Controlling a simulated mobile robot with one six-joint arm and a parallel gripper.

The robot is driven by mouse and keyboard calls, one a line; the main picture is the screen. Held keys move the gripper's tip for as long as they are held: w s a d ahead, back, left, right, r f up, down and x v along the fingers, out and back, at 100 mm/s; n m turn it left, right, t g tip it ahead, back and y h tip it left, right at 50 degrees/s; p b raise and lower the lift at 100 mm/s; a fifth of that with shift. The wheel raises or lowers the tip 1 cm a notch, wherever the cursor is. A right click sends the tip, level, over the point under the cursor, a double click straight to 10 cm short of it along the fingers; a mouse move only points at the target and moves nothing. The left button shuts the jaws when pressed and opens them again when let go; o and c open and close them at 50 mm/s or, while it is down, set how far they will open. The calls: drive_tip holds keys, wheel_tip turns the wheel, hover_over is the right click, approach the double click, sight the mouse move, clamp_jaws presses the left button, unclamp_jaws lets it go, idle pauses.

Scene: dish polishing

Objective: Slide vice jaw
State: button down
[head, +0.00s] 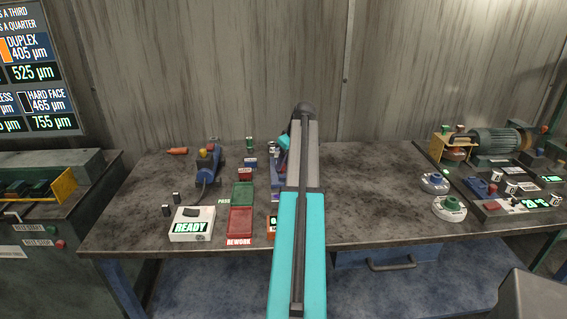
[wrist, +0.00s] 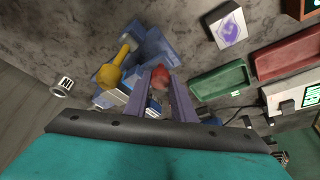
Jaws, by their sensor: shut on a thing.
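My gripper (wrist: 161,84) is shut on a red knob (wrist: 160,74), which shows between its two grey fingers in the wrist view. The knob is at the blue vice (wrist: 159,47), close behind the fingers. In the head view the vice (head: 276,172) shows only as a blue edge left of my arm, which hides the rest. The fingers hide part of the vice, and I cannot tell how far apart its jaws are.
A green tray (head: 243,194) and a red tray (head: 240,222) lie left of my arm. A white READY box (head: 192,224) and a blue machine (head: 208,166) stand farther left.

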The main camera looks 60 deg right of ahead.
drive_tip(key=shift+a, duration=0.1)
drive_tip(key=shift+s+a+f, duration=0.1)
drive_tip(key=shift+s+a, duration=0.9)
drive_tip(key=shift+a, duration=0.3)
drive_tip(key=c, duration=1.5)
unclamp_jaws()
drive_tip(key=shift+a, duration=0.1)
drive_tip(key=shift+s+r, duration=0.1)
drive_tip(key=shift+r, duration=0.1)
drive_tip(key=b+v, duration=0.2)
drive_tip(key=v, duration=1.1)
drive_tip(key=shift+s+r, duration=0.1)
drive_tip(key=shift+r, duration=0.15)
